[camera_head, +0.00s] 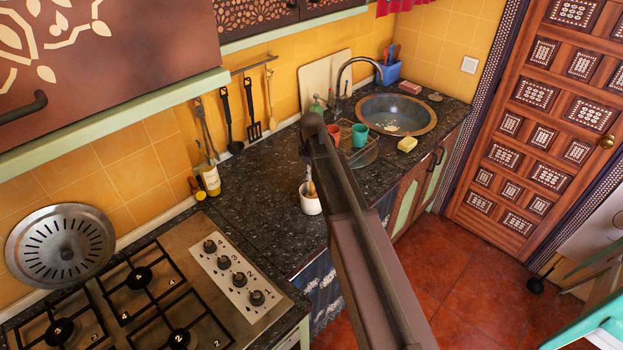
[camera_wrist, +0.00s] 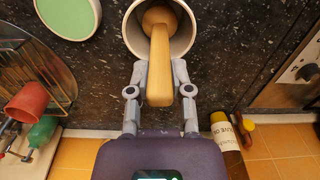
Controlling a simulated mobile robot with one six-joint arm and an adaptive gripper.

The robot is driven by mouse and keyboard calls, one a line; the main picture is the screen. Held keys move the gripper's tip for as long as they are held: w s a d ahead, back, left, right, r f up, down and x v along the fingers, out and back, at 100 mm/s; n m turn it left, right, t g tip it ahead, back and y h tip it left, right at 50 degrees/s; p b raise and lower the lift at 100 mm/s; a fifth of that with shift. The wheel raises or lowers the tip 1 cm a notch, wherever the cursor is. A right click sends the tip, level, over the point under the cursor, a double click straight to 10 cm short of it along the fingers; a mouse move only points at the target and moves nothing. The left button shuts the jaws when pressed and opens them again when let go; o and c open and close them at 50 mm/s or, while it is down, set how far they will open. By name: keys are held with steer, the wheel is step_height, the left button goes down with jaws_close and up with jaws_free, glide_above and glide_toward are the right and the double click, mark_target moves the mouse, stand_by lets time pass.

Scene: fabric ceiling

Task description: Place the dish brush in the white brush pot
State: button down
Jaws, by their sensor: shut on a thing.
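The dish brush has a pale wooden handle (camera_wrist: 159,75), which points up toward the wrist camera. Its rounded wooden end lies within the mouth of the white brush pot (camera_wrist: 131,30). My gripper (camera_wrist: 161,70) is shut on the handle, with one grey finger on each side, close to the pot's rim. In the head view, the pot (camera_head: 310,206) stands upright on the dark counter near its front edge, with part of the brush (camera_head: 311,188) rising from it. My arm hides most of the gripper there. I cannot tell whether the brush touches the pot's bottom.
A gas hob (camera_head: 180,285) lies at the front left, and an oil bottle (camera_head: 210,179) stands by the wall. A red cup (camera_head: 334,134), a green cup (camera_head: 359,136) and the sink (camera_head: 396,113) are beyond the pot. Bare counter (camera_head: 255,185) lies left of the pot.

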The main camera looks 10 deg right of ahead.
steer(key=shift+f, duration=0.35)
steer(key=c, duration=0.5)
jaws_free()
steer(key=shift+c, duration=0.2)
steer(key=shift+r, duration=0.1)
step_height(320, 180, up, 12)
steer(key=p, duration=1.2)
steer(key=shift+r, duration=0.1)
steer(key=s+m, duration=0.7)
steer(key=s, duration=1.5)
steer(key=shift+s+m, duration=0.2)
steer(key=shift+m, duration=0.2)
steer(key=shift+d, duration=0.1)
